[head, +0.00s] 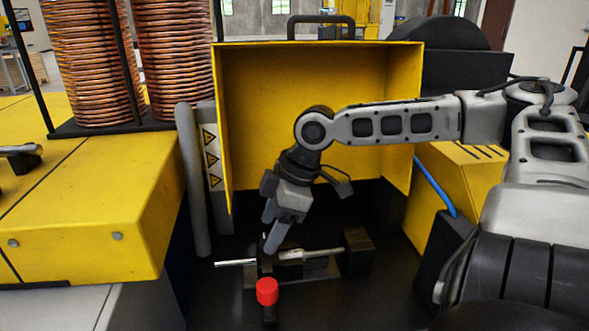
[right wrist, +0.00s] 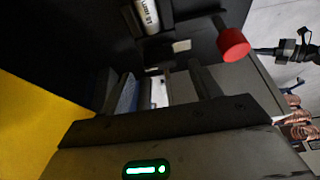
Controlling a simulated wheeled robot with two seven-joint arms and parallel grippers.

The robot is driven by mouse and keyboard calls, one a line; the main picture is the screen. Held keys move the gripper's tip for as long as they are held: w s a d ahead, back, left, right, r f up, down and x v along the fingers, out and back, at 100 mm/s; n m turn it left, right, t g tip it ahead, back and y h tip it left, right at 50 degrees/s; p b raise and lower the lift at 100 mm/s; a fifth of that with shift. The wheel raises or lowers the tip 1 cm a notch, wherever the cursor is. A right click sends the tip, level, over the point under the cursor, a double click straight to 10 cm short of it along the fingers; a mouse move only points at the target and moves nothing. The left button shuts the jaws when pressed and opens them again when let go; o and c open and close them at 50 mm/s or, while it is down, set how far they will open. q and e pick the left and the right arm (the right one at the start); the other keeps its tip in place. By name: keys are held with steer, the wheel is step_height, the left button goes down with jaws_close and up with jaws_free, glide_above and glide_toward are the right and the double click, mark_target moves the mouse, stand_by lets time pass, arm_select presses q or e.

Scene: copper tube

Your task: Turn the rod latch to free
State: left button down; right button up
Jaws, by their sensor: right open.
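The red knob (head: 267,291) sits at the near end of a dark latch handle on the black fixture. It also shows in the right wrist view (right wrist: 233,45), ahead and right of the fingers. A silver rod (head: 237,262) lies level across the fixture, with a pale labelled section (head: 291,254). My right gripper (head: 271,243) points down just above the rod, behind the knob. In the right wrist view its fingers (right wrist: 166,88) are apart, with nothing clearly held; contact with the latch cannot be told. A grey part with a dark end at the left edge may be my left gripper.
A yellow open-fronted cover (head: 320,120) stands behind and above the fixture. A grey post with warning labels (head: 209,150) and a yellow machine body (head: 110,205) stand left. Copper coils (head: 175,60) are behind. A blue hose (head: 435,184) runs at right.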

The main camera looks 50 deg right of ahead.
steer(key=v, duration=1.3)
steer(key=shift+r, duration=0.15)
steer(key=shift+s, duration=0.1)
